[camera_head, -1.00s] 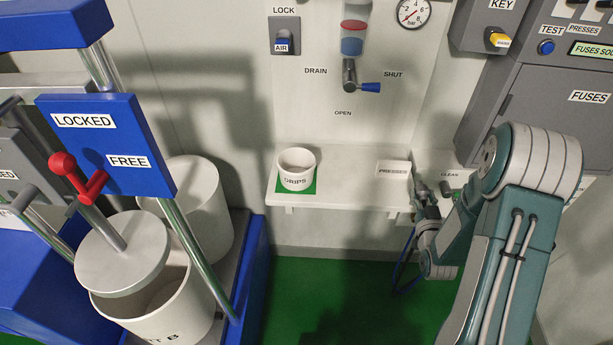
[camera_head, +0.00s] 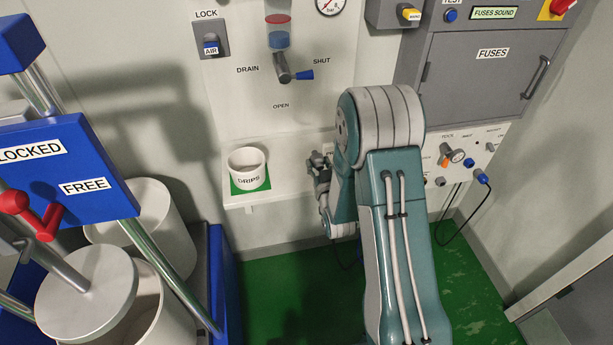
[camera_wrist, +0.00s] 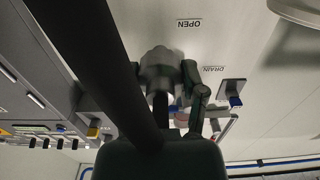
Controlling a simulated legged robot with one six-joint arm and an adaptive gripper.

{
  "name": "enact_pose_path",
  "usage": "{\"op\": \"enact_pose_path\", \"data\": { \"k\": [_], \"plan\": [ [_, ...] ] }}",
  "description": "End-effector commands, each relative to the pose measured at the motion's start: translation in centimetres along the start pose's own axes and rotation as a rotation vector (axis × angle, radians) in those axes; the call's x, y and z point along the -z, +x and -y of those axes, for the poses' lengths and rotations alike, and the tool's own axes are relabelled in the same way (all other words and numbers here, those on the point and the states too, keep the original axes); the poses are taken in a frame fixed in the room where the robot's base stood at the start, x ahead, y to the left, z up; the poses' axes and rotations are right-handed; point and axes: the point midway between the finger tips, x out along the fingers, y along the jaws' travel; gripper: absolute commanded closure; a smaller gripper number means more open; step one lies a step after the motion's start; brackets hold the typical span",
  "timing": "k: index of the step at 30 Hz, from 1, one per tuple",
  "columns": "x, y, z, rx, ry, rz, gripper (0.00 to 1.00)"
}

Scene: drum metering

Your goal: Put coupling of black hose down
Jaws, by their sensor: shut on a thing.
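My gripper (camera_head: 320,172) is at the right end of the white shelf (camera_head: 285,182), beside the PRESSES label, and my arm hides part of it. In the wrist view my gripper (camera_wrist: 172,98) is shut on a grey cylindrical piece, which looks like the coupling (camera_wrist: 157,70). A thick black hose (camera_wrist: 105,60) runs diagonally across the wrist view close to the camera. Whether the coupling touches the shelf cannot be told.
A white DRIPS cup (camera_head: 248,170) stands on a green square at the shelf's left. A blue-handled valve (camera_head: 290,72) is on the wall above. The fuse cabinet (camera_head: 485,75) is at right, the blue press frame (camera_head: 70,170) at left.

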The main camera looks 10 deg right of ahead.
Motion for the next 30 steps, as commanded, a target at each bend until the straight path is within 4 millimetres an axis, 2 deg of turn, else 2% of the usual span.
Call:
{"op": "enact_pose_path", "data": {
  "k": [3, 9, 13, 18, 21, 30],
  "plan": [
    [-2.2, 1.3, 0.8, 0.0, 0.001, 0.003, 1.0],
    [-4.5, 3.0, 1.6, -0.001, 0.002, 0.001, 1.0],
    [-5.4, 3.6, 1.9, -0.001, 0.002, 0.001, 1.0],
    [-7.8, 3.7, 2.1, -0.002, 0.0, 0.003, 1.0],
    [-8.4, 3.7, 2.1, -0.002, 0.0, 0.001, 1.0],
    [-8.5, 3.7, 2.1, -0.002, 0.0, 0.001, 1.0]
  ]
}}
